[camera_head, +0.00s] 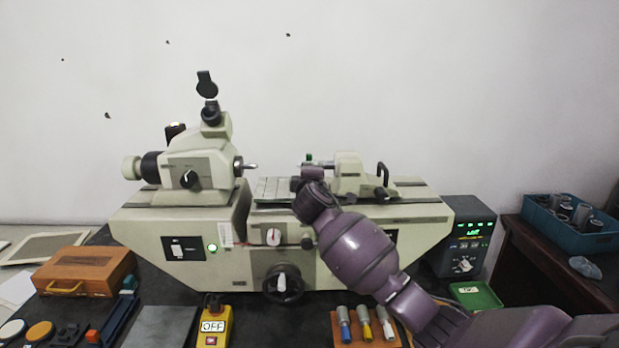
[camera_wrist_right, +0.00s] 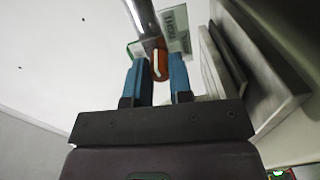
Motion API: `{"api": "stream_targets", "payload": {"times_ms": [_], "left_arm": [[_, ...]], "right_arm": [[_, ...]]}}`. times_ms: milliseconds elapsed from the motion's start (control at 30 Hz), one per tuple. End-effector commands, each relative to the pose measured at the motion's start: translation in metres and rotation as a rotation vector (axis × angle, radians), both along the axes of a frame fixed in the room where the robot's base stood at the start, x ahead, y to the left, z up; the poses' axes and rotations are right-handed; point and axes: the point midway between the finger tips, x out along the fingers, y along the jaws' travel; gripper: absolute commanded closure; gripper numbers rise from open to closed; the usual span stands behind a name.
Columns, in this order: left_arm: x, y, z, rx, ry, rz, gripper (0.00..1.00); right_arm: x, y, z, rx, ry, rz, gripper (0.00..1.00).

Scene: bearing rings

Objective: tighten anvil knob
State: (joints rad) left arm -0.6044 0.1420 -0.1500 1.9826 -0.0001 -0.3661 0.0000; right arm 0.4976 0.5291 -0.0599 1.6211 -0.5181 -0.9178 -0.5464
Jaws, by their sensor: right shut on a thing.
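The pale measuring machine (camera_head: 340,265) stands on the dark bench. Its tailstock (camera_head: 351,172) is on the right of the bed, with a metal anvil spindle (camera_head: 320,163) pointing left. My right arm reaches up from the lower right, and its gripper (camera_head: 308,182) is just below the spindle, its fingers mostly hidden by my wrist. In the right wrist view, the two blue fingers of this gripper (camera_wrist_right: 158,75) are closed on a small orange-and-pale knob (camera_wrist_right: 160,64) beside a metal cylinder (camera_wrist_right: 146,18). My left gripper is not in view.
The measuring head (camera_head: 200,165) stands at the left of the bed. A wooden box (camera_head: 85,272), a yellow switch box (camera_head: 214,325) and a rack of handled tools (camera_head: 345,340) lie in front. A control unit (camera_head: 468,235) and a blue crate (camera_head: 570,238) are at the right.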

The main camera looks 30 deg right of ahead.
Motion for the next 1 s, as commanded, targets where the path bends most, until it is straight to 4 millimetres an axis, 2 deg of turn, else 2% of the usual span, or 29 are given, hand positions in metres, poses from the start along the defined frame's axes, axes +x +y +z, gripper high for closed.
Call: {"api": "stream_targets", "payload": {"times_ms": [300, 800, 833, 967, 1000], "left_arm": [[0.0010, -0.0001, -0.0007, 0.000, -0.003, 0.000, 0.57], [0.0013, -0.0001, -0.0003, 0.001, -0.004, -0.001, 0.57], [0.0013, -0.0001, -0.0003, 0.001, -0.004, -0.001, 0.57], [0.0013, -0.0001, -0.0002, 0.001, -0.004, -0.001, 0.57], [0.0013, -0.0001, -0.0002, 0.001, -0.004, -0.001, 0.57]], "right_arm": [[0.0000, 0.0007, -0.0018, 0.087, -0.051, 0.001, 1.00], [0.0000, 0.0007, -0.0017, 0.099, -0.057, 0.001, 1.00], [0.0001, 0.0006, -0.0017, 0.099, -0.057, 0.001, 0.75], [0.0000, 0.0005, -0.0014, 0.099, -0.058, 0.001, 0.55], [0.0000, 0.0005, -0.0012, 0.099, -0.058, 0.001, 0.54]]}}
